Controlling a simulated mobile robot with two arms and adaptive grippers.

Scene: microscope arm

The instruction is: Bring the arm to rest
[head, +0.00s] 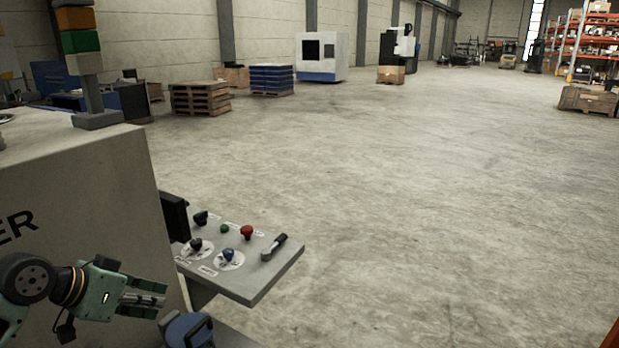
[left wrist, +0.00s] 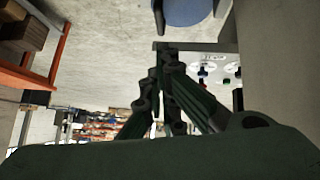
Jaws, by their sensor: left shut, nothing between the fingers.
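My left gripper (head: 150,298) is at the lower left of the head view, with its fingers pointing right. It is shut and empty, held in front of the grey machine housing (head: 90,185). In the left wrist view its dark fingers (left wrist: 165,65) come together near the middle. The fingers appear apart from the control panel (head: 250,281), which is to their upper right in the head view. My right gripper is not in view.
A blue rounded object (head: 187,330) is just right of the fingertips, low in the head view. The panel carries several knobs and a black lever (head: 274,247). Open concrete floor (head: 430,200) fills the right. Pallets (head: 200,98) and shelving (head: 597,45) stand far back.

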